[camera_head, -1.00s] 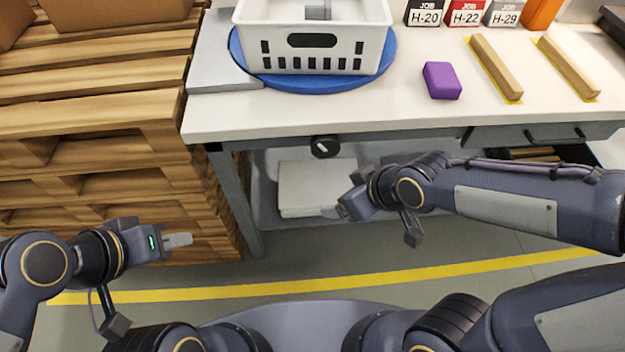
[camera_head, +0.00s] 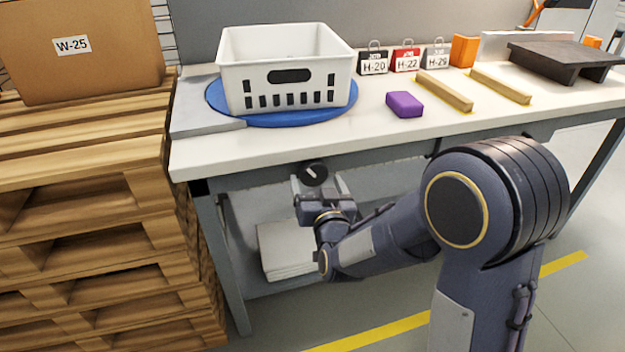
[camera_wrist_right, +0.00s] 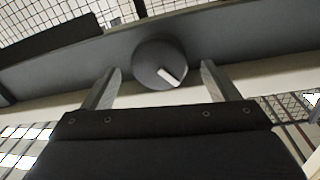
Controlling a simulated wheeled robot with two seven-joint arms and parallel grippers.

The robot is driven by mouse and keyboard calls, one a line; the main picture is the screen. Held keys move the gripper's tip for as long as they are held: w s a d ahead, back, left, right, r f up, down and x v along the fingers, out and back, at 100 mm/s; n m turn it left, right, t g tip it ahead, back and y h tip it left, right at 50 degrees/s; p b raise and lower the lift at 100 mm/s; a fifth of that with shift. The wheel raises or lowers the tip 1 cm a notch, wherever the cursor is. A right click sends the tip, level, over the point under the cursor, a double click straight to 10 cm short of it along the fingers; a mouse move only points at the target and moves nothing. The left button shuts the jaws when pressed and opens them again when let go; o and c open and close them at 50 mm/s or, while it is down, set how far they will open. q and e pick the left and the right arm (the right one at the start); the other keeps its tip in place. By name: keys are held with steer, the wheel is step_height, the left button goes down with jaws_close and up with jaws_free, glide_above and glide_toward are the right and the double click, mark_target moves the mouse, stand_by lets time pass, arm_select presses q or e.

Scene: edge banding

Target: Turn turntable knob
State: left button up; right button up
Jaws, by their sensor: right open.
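The turntable knob (camera_head: 313,174) is a round black dial with a white pointer mark, on the front edge of the workbench under its top. It also shows in the right wrist view (camera_wrist_right: 160,62), between the two finger tips. My right gripper (camera_head: 319,184) is open, with one finger on each side of the knob and a gap to each. The blue turntable (camera_head: 225,104) lies on the bench and carries a white crate (camera_head: 240,75). My left gripper is out of the head view.
A purple block (camera_head: 405,104) and two wooden bars (camera_head: 445,92) lie on the bench right of the turntable. A wooden pallet stack (camera_head: 90,200) stands left of the bench. White sheets (camera_head: 285,250) lie on the shelf below.

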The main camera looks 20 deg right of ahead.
mark_target(315, 176)
steer(key=shift+w+d, duration=0.1)
steer(key=shift+w, duration=1.75)
steer(key=c, duration=0.9)
